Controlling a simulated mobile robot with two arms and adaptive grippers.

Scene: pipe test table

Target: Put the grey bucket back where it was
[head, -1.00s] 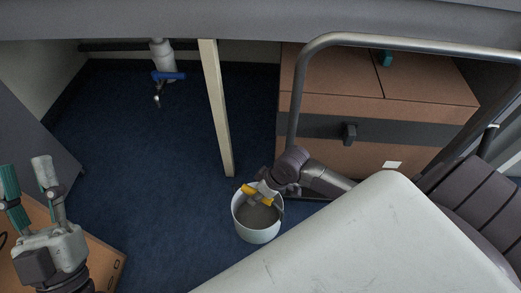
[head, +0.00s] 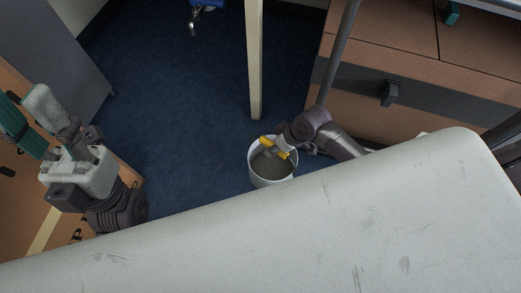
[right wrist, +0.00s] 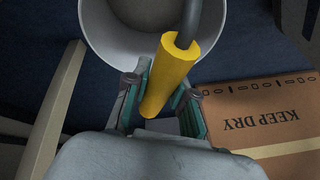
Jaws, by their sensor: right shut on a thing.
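The grey bucket (head: 257,178) is a round pail with a pale rim and a yellow grip on its handle, right of the middle in the head view. My right gripper (head: 277,149) is shut on the yellow grip above the bucket. In the right wrist view the yellow grip (right wrist: 172,75) lies between the teal-padded fingers, and the bucket's rim (right wrist: 100,38) shows beyond them. I cannot tell whether the bucket touches the floor. My left gripper (head: 25,112) is open and empty at the left, over a brown surface.
A pale wooden leg (head: 255,65) stands just behind the bucket. A tap with a blue handle (head: 207,3) is at the top edge. A brown drawer unit (head: 440,115) is at the right. Blue floor (head: 180,120) left of the leg is clear. A KEEP DRY box (right wrist: 265,115) shows in the wrist view.

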